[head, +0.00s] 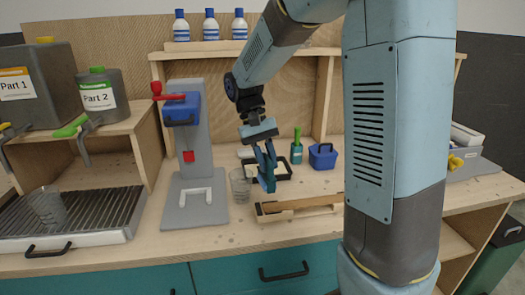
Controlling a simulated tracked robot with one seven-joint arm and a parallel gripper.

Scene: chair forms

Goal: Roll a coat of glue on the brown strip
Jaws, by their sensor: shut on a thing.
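The brown strip (300,201) lies lengthwise on a pale wooden form (312,211) near the front of the bench. Its right end is hidden behind my arm.
A clear cup (240,187) stands close left of my gripper. A grey stand (190,205) with a blue-and-red head is further left. A green bottle (296,152) and blue tub (322,160) stand behind. Grey Part 1 (38,85) and Part 2 (100,95) containers stand far left.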

